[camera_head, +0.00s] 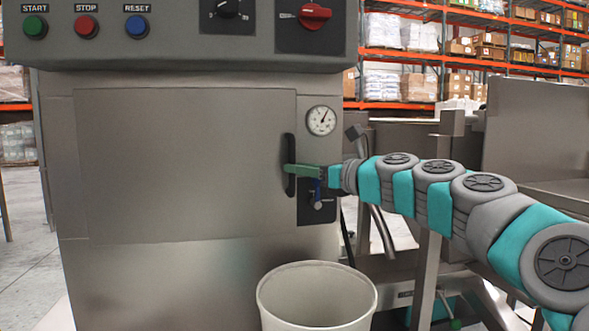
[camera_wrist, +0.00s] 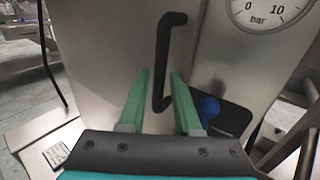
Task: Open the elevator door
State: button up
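A flat grey metal door (camera_head: 180,165) is on the front of a steel machine, and it looks closed. I see no elevator, only this machine door. Its upright black handle (camera_head: 289,150) is at the door's right edge. In the wrist view the handle (camera_wrist: 163,60) stands between the fingers. My gripper (camera_head: 289,168) reaches the handle from the right. In the wrist view my gripper (camera_wrist: 159,73) has its green fingers apart, one on each side of the handle, with gaps visible. Whether either finger touches the handle is unclear.
A pressure gauge (camera_head: 321,120) and a small blue-knobbed lever (camera_head: 317,197) are right of the handle, the lever close to my gripper. A white bin (camera_head: 317,297) stands below. The control panel (camera_head: 180,40) overhangs above. Open floor (camera_head: 25,240) lies left.

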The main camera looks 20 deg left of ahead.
jog(key=shift+x, duration=1.45)
grip_shut()
jog(key=shift+r, duration=0.1)
